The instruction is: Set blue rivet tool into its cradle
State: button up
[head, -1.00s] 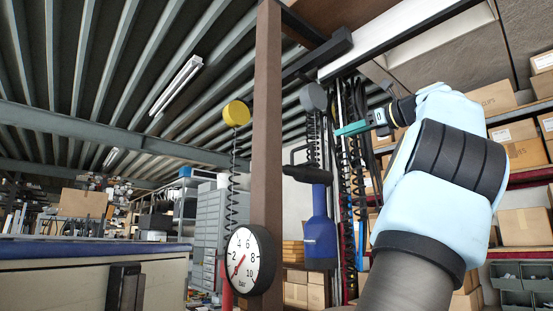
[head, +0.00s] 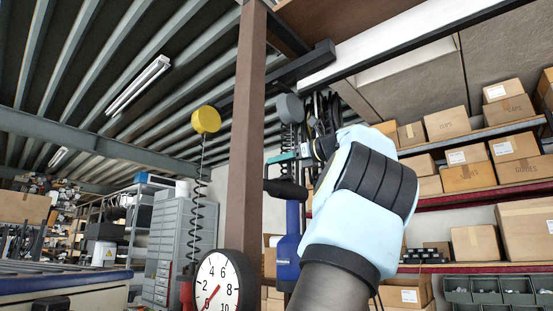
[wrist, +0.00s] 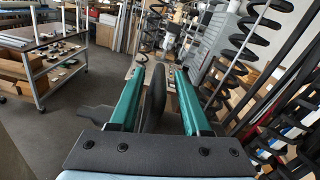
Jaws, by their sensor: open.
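The blue rivet tool (head: 287,258) hangs upright below a black coil and a grey round balancer (head: 290,108) in the head view. Its black handle (head: 285,188) is at its top; my arm hides part of its right side. My gripper (head: 281,158) is open, its teal fingers just above the handle, beside the coil. In the wrist view the open fingers (wrist: 157,82) stand on either side of a dark rounded piece (wrist: 154,95). I cannot tell if they touch it or whether it belongs to the tool. I cannot make out a cradle.
A brown post (head: 244,150) stands left of the tool. A pressure gauge (head: 217,287) and a yellow balancer (head: 206,120) with a coil are left of it. Shelves with boxes (head: 477,177) are at right. The wrist view shows a workbench (wrist: 40,50) and black coils (wrist: 272,25).

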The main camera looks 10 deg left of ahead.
jog(key=shift+x, duration=0.85)
jog(key=shift+c, duration=0.3)
grip_shut()
dwell(0.5)
